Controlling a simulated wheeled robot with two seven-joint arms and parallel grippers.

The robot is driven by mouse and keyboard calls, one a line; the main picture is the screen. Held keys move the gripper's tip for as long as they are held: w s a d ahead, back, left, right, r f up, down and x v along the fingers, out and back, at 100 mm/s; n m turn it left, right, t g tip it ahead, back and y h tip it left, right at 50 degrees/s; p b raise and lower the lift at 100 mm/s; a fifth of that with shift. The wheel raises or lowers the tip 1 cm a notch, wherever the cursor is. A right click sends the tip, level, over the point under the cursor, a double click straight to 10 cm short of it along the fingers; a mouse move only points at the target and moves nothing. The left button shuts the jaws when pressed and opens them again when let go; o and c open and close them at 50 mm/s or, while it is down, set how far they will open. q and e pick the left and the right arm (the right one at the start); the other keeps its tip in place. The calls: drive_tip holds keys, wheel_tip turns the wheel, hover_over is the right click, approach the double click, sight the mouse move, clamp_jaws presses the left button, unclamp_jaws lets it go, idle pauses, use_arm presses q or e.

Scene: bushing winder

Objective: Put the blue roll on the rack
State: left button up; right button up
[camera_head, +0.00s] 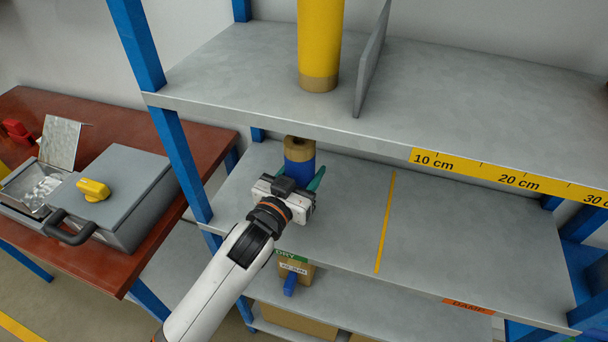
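The blue roll (299,170) has a tan core end on top and stands upright on the middle grey shelf of the rack (345,205), near its left end. My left gripper (303,174) is in front of the roll at low height. One teal finger shows to the right of the roll, angled outward with its tip apart from it. The other finger is mostly hidden at the roll's left side. The gripper looks open. The roll's lower part is hidden behind the gripper. My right gripper is not in view.
A yellow roll (320,45) stands on the upper shelf beside a grey divider (371,60). A yellow line (386,220) crosses the middle shelf, which is clear to the right. A box (295,268) sits below. A red-brown table (110,120) with a grey case (120,195) stands left.

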use_arm(q)
drive_tip(key=shift+f, duration=0.65)
drive_tip(key=shift+w+d+f, duration=0.1)
drive_tip(key=shift+w+f, duration=0.05)
drive_tip(key=shift+f, duration=0.2)
drive_tip(key=o, duration=1.2)
